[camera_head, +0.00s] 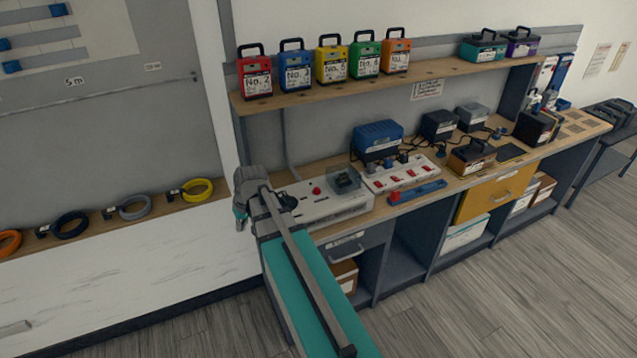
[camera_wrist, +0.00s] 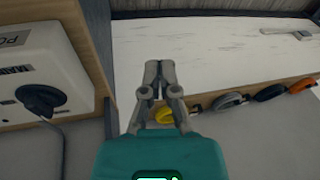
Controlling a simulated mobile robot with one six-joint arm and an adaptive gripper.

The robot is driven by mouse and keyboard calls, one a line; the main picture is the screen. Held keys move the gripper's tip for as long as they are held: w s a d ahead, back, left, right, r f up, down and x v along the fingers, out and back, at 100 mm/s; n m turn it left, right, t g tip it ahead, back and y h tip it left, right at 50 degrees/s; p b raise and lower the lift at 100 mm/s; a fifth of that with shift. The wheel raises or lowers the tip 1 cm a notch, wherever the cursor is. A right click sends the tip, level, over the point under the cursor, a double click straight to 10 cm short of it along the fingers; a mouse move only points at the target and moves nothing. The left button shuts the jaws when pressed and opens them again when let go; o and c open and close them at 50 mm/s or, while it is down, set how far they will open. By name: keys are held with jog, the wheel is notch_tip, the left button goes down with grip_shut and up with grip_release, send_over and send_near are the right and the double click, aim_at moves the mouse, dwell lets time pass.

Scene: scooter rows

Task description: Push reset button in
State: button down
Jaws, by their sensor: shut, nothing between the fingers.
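A light grey control box (camera_head: 335,206) sits at the left end of the workbench. On its top are a small red button (camera_head: 316,190), a dark knob (camera_head: 288,201) and a dark part under a clear cover (camera_head: 344,179). No reset label is readable. In the wrist view the box (camera_wrist: 62,50) is at the left with its large black knob (camera_wrist: 42,99) and partly cut-off lettering; the red button is not in this view. My gripper (camera_wrist: 153,68) is shut and empty, apart from the box and to the right of the knob. In the head view my wrist mostly hides it.
A power strip (camera_head: 402,174) with red switches and a blue charger (camera_head: 377,138) stand right of the box. A shelf (camera_head: 420,78) with several coloured packs runs above. Coiled cables, one yellow (camera_head: 198,190), lie on the left ledge. The floor (camera_head: 500,290) in front is clear.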

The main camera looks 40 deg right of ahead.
jog(key=w+d+r+m+t+y, duration=0.1)
jog(key=w+d+t, duration=0.15)
jog(key=d, duration=0.65)
jog(key=w+d+r+m+t, duration=0.1)
jog(key=w+d, duration=0.2)
jog(key=d, duration=0.6)
notch_tip(320, 180, up, 3)
jog(key=m+t, duration=0.1)
jog(key=t, duration=0.2)
send_over(317, 189)
jog(key=shift+s+d, duration=0.1)
jog(key=shift+s, duration=0.1)
jog(key=shift+f, duration=0.2)
notch_tip(317, 189, down, 8)
jog(key=b, duration=0.8)
jog(key=shift+f+b, duration=0.2)
jog(key=shift+b, duration=0.2)
jog(key=shift+w+f+b, duration=0.1)
jog(key=shift+f+b, duration=1)
dwell(0.9)
jog(key=shift+r, duration=0.2)
jog(key=shift+r+p, duration=0.95)
jog(key=shift+p, duration=0.15)
